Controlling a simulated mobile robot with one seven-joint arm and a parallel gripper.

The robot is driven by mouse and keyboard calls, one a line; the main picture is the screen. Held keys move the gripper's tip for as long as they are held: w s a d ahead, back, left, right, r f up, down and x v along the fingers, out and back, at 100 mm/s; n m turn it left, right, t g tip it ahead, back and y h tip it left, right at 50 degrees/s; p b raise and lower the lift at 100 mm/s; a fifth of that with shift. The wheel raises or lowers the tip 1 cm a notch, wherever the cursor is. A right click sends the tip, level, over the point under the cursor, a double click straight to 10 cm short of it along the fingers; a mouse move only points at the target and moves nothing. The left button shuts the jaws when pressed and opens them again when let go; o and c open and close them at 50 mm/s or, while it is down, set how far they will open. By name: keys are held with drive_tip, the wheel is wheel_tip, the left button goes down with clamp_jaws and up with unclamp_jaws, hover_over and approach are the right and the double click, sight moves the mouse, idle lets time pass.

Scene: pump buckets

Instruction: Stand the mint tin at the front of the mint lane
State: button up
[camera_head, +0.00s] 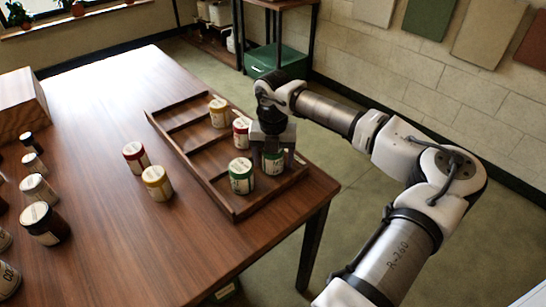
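Two white-lidded tins with green bands stand in the nearest lane of the wooden tray (236,213). One green tin (241,178) stands upright towards the lane's left end, free of my gripper. The other green tin (273,163) is farther right in the same lane, directly under my gripper (273,153). My gripper points down, with its fingers on either side of that tin. I cannot tell whether the fingers press on it, nor read which label says mint. The tin's top is partly hidden by my gripper.
In other lanes stand a yellow tin (219,113) and a red tin (242,132), close to my gripper. Another red tin (135,157) and yellow tin (157,183) stand on the table (110,235) left of the tray. Several jars and a wooden box (20,103) line the left edge.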

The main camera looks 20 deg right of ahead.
drive_tip(key=shift+r, duration=0.15)
wheel_tip(320, 180, up, 12)
drive_tip(key=shift+r+b, duration=0.1)
drive_tip(key=shift+b, duration=0.45)
